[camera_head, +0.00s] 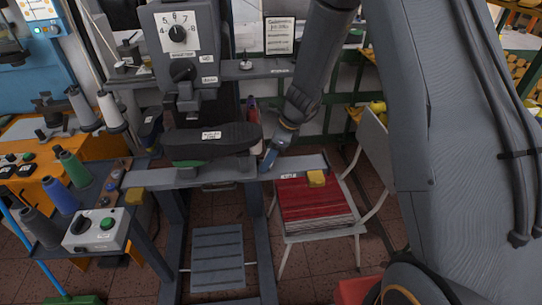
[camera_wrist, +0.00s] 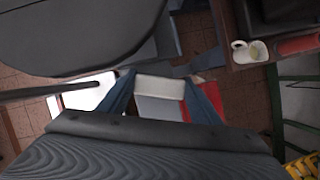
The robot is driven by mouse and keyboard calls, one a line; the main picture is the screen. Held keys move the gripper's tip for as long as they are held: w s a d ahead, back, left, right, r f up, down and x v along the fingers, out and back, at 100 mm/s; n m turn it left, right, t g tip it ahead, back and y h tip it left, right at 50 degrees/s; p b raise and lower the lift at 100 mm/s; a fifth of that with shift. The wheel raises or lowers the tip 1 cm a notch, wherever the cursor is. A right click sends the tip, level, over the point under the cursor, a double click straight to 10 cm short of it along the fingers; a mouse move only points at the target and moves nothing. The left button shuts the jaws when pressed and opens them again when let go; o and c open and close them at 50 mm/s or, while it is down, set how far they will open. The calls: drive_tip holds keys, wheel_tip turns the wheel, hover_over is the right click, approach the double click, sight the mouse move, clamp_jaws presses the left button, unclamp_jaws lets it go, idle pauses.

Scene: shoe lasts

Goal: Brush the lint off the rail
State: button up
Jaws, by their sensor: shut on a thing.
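The rail looks to be the grey horizontal beam (camera_head: 303,163) across the front of the machine, with a small label on its front edge. I cannot make out any lint on it. My gripper (camera_head: 269,160) points down at the beam, just right of the dark shoe-shaped form (camera_head: 215,138). In the wrist view my gripper (camera_wrist: 160,98) has its two blue fingers on either side of a pale rectangular block (camera_wrist: 160,87), shut on it. This may be the brush, but its bristles are not visible. The head view hides the block. I cannot tell whether it touches the beam.
The machine head (camera_head: 180,40) rises behind. Thread cones (camera_head: 75,168) and a button box (camera_head: 97,230) stand at left. A slatted pedal (camera_head: 218,250) lies below.

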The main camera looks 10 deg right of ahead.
drive_tip(key=shift+r, duration=2.9)
drive_tip(key=shift+r, duration=0.1)
drive_tip(key=shift+r, duration=1.4)
drive_tip(key=shift+s+d, duration=0.1)
drive_tip(key=shift+s, duration=0.05)
